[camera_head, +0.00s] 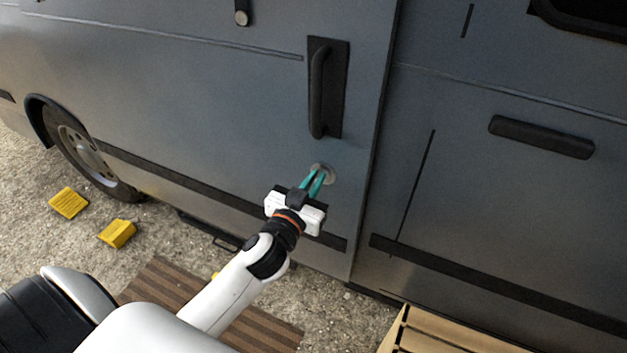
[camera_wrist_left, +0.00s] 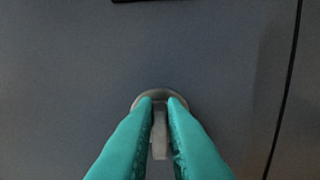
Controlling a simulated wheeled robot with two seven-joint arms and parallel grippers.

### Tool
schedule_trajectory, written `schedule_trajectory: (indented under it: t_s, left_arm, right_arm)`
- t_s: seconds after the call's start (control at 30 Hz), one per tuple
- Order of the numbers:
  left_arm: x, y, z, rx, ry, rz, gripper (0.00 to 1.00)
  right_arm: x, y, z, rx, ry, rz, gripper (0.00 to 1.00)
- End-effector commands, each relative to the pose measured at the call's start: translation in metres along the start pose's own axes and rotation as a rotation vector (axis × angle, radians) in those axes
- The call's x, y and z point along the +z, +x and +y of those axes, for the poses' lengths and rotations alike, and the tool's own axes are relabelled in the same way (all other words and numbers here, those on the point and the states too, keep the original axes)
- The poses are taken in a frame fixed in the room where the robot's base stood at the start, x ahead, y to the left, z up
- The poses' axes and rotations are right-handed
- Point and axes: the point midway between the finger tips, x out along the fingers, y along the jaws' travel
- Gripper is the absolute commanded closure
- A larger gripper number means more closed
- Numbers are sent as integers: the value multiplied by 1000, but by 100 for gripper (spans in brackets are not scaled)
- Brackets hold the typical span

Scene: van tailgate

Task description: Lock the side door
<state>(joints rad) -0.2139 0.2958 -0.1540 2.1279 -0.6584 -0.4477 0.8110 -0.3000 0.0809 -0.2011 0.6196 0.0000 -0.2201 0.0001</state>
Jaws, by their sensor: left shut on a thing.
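The van's side door (camera_head: 215,110) is grey and stands closed against the body. Below its black vertical handle (camera_head: 322,88) is a round lock (camera_head: 326,172) with a light rim. My left gripper (camera_head: 315,181) is at the lock, its teal fingers pointing at it. In the left wrist view the fingers (camera_wrist_left: 160,108) are shut on a grey key (camera_wrist_left: 159,137), which stands upright in front of the round lock plate (camera_wrist_left: 160,93). How far the key sits in the lock is hidden. My right gripper is not in view.
A black horizontal handle (camera_head: 541,137) is on the panel to the right of the door seam. A brown striped mat (camera_head: 262,325) and a light wooden crate (camera_head: 447,335) are on the gravel below. Two yellow blocks (camera_head: 69,202) lie near the wheel (camera_head: 87,155).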

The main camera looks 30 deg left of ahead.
Motion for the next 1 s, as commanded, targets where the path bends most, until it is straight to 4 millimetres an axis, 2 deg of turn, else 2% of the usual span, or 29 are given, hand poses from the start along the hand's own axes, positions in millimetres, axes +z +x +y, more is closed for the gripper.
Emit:
schedule_trajectory:
  t_s: [0.27,1.0]
  left_arm:
    - [1,0,-4,1,192,2,100]
    - [-6,0,-15,-1,897,1,100]
  right_arm:
    - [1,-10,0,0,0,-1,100]
    - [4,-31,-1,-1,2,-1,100]
